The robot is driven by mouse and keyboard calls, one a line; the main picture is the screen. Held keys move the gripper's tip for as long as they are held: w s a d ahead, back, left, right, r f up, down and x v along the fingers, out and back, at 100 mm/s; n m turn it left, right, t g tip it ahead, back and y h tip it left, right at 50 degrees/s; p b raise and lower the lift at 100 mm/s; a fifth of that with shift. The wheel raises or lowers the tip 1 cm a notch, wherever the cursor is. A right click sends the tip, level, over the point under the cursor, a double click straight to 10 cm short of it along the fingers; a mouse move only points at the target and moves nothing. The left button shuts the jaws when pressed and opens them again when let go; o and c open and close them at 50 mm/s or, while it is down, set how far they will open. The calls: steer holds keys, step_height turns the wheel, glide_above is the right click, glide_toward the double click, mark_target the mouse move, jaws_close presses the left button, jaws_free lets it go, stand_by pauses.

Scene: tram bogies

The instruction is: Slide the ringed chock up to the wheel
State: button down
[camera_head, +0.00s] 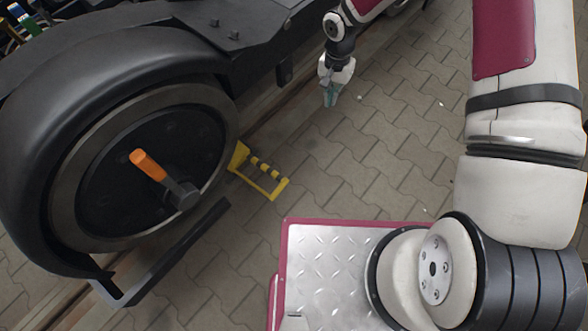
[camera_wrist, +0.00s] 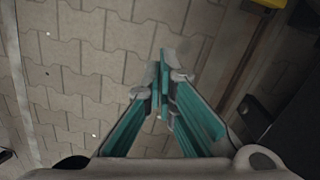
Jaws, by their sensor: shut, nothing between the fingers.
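The large dark wheel (camera_head: 97,222) stands at the left of the head view, with a worn metal rim and an orange lever on its hub. A yellow chock (camera_head: 241,157) with a frame-like yellow part to its right sits on the ground just right of the wheel. I cannot tell whether it touches the wheel, and no separate ring is clear. My gripper (camera_head: 331,94) is shut and empty, pointing down beyond and right of the chock. In the wrist view its teal fingers (camera_wrist: 163,80) meet above paving, and a yellow edge (camera_wrist: 270,3) shows at the top right.
The dark bogie frame (camera_head: 165,38) runs above and behind the wheel. A dark bracket (camera_head: 175,255) hangs low in front of the wheel. A rail (camera_head: 290,100) passes under the bogie. Grey paving (camera_head: 400,130) is open to the right of the chock.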

mark_target(288, 180)
steer(key=s+a+f+m+b, duration=0.1)
steer(key=s+a+f+b, duration=0.2)
steer(key=f, duration=0.8)
steer(key=s+a+f+g+y+b, duration=0.1)
steer(key=s+a+f+b, duration=0.2)
steer(key=f, duration=0.8)
steer(key=s+a+f+m+y+b, duration=0.1)
steer(key=s+a+f+b, duration=0.2)
steer(key=f, duration=0.8)
steer(key=shift+s+a+m+b, duration=0.3)
steer(key=shift+s+a+b, duration=0.1)
steer(key=shift+a+b, duration=0.35)
steer(key=shift+a+f, duration=0.1)
steer(key=shift+s+a+p, duration=0.45)
steer(key=shift+s, duration=0.25)
steer(key=shift+s+a+p, duration=0.45)
steer(key=shift+s, duration=0.2)
steer(key=shift+s+a+p, duration=0.9)
steer(key=shift+s+a, duration=0.6)
steer(key=shift+s, duration=0.3)
